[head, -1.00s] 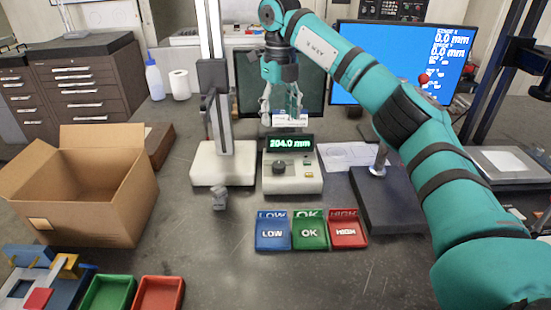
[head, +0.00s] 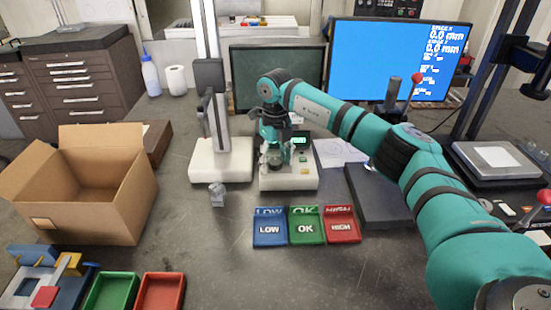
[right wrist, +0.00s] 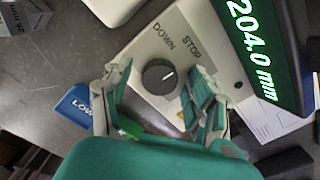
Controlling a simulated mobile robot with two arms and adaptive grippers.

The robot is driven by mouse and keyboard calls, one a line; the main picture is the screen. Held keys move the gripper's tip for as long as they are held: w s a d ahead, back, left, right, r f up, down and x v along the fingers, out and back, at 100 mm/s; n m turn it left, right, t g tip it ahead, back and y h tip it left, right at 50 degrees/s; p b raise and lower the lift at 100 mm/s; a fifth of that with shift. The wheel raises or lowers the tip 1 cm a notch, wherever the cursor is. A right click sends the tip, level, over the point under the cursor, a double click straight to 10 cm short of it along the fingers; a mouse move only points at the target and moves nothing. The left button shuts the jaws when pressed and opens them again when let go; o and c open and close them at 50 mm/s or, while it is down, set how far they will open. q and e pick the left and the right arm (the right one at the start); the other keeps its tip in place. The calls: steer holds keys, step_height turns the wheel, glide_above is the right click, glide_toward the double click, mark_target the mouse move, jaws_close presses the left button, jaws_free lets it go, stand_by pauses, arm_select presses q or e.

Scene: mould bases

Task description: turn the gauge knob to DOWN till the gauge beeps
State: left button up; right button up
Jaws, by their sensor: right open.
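The gauge box (head: 300,182) stands on the table in the middle of the head view, partly hidden by my right arm. The gauge display (right wrist: 255,50) reads 204.0 mm. My right gripper (right wrist: 152,92) is open, with its fingers on either side of the knob and apart from it. In the head view the right gripper (head: 275,163) is over the front of the box and hides the knob. My left gripper is not in view.
A height stand (head: 222,160) is just left of the gauge box. Blue LOW (head: 268,241), green OK (head: 307,239) and red HIGH (head: 341,237) trays lie in front. A cardboard box (head: 95,205) is at left. A dark block (head: 385,205) is at right.

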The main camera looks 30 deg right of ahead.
steer(key=shift+c, duration=0.3)
steer(key=c, duration=1.1)
